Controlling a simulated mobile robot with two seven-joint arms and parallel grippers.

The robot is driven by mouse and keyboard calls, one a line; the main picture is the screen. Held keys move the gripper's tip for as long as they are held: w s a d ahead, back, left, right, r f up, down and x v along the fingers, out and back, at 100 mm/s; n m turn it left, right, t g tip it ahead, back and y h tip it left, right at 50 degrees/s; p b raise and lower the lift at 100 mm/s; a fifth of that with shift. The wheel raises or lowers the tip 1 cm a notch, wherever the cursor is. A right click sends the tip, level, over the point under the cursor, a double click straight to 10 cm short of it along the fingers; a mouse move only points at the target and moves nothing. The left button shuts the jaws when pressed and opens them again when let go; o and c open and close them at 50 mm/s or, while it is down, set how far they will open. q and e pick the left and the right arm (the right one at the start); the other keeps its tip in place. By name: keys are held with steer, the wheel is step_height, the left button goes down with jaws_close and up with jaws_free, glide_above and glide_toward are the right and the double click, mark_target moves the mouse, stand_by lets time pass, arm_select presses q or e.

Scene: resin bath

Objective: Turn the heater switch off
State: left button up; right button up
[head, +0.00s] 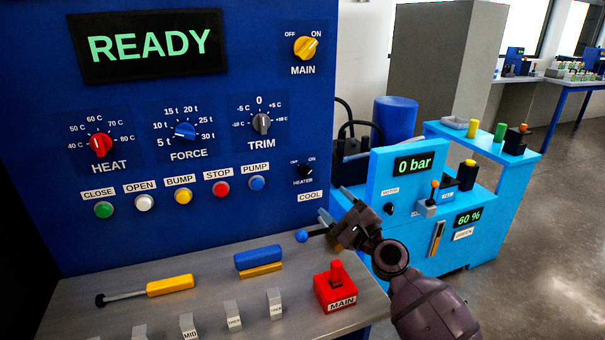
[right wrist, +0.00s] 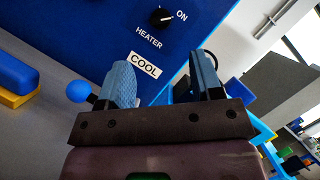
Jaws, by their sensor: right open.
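The heater switch (head: 306,171) is a small black knob low on the right of the blue panel, with OFF marked at its left and ON at its right. In the right wrist view the knob (right wrist: 160,17) shows a white mark that appears to point toward ON. My right gripper (head: 338,228) is below and to the right of the switch, apart from it. In the right wrist view its two fingers (right wrist: 165,68) are spread with nothing between them, and the switch lies beyond the tips. My left gripper is out of view.
A blue ball-ended lever (head: 301,236) is close beside my right gripper, below the COOL label (head: 311,196). A red MAIN lever box (head: 335,289) and a blue-and-yellow block (head: 258,258) are on the bench below. A light-blue machine (head: 405,165) stands to the right.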

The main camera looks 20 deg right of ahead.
mark_target(308, 175)
steer(key=x, duration=0.8)
steer(key=shift+w+a, duration=0.1)
steer(key=shift+w, duration=0.05)
steer(key=shift+x, duration=0.9)
steer(key=shift+r, duration=0.1)
steer(key=shift+c, duration=0.4)
steer(key=c, duration=0.9)
steer(key=shift+o, duration=0.2)
